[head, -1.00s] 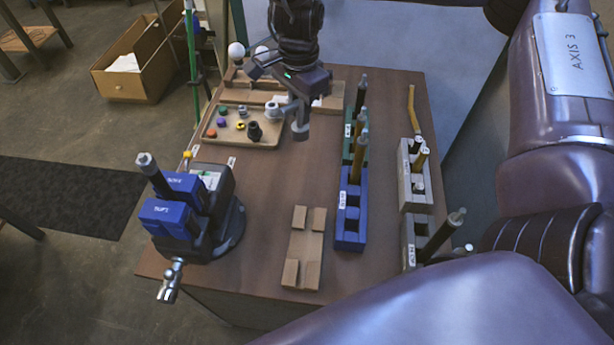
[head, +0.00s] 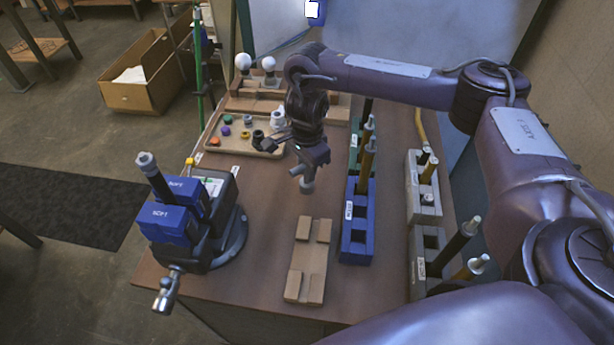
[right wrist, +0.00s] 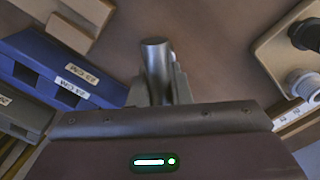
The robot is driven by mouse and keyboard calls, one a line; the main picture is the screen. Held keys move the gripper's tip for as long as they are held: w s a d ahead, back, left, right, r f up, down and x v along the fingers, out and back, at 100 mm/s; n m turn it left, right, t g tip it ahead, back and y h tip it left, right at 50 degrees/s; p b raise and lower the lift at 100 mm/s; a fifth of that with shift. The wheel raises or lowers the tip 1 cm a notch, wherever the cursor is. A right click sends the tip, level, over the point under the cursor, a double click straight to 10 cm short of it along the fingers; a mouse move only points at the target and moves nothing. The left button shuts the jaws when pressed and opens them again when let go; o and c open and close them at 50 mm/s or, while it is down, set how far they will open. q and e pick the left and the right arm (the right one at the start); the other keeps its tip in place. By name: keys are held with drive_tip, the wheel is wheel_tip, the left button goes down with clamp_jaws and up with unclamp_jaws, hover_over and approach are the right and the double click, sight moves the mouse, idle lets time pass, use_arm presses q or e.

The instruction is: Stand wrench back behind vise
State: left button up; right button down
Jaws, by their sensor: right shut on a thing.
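My right gripper (head: 299,170) is shut on a grey metal tool (head: 307,186), which I take to be the wrench. It holds the tool above the table, beyond the wooden cradle. In the right wrist view the tool's round grey end (right wrist: 156,60) shows at the fingers; the rest is largely hidden. The vise (head: 222,232) stands at the table's left front, with blue soft jaws (head: 168,222) around a dark rod (head: 155,178) with a grey cap. The gripper is to the right of the vise and farther back. My left gripper is not in view.
A wooden tray (head: 212,146) with small coloured parts lies behind the vise. A wooden cradle (head: 308,262) lies empty at the front. Blue (head: 357,240) and grey (head: 424,250) racks with upright rods stand to the right. Bare tabletop lies between vise and cradle.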

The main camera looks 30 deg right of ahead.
wheel_tip(320, 180, down, 3)
drive_tip(key=shift+r, duration=0.15)
drive_tip(key=shift+b, duration=0.3)
drive_tip(key=c, duration=1.3)
unclamp_jaws()
drive_tip(key=shift+c, duration=0.2)
drive_tip(key=shift+r, duration=0.4)
wheel_tip(320, 180, up, 11)
drive_tip(key=p, duration=0.2)
drive_tip(key=shift+r+p, duration=0.2)
drive_tip(key=shift+p, duration=0.1)
